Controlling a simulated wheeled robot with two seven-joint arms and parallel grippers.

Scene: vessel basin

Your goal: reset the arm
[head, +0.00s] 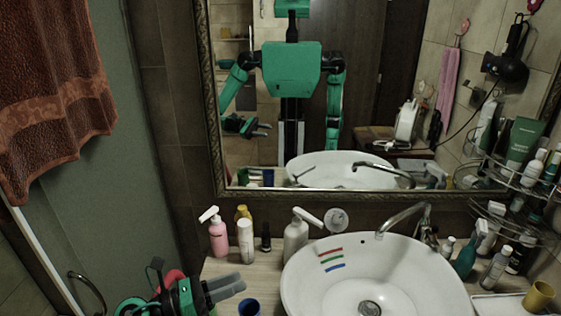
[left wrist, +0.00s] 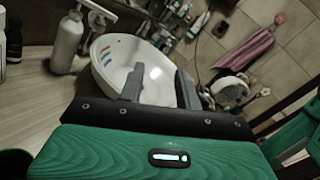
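My left gripper (head: 232,287) is low in the head view, left of the white basin (head: 440,290) and above the counter. In the left wrist view its two grey fingers (left wrist: 160,88) stand apart with nothing between them, and the basin (left wrist: 108,76) shows beyond them. My right gripper does not show. The mirror (head: 355,70) reflects my body, with the left arm bent forward and the right arm hanging down, its lower end hidden.
A blue cup (head: 249,307) stands close to my left gripper. A pink pump bottle (head: 218,238), a white bottle (head: 246,241) and a white pump bottle (head: 295,240) line the counter's back. A wire rack (head: 500,170) is at right.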

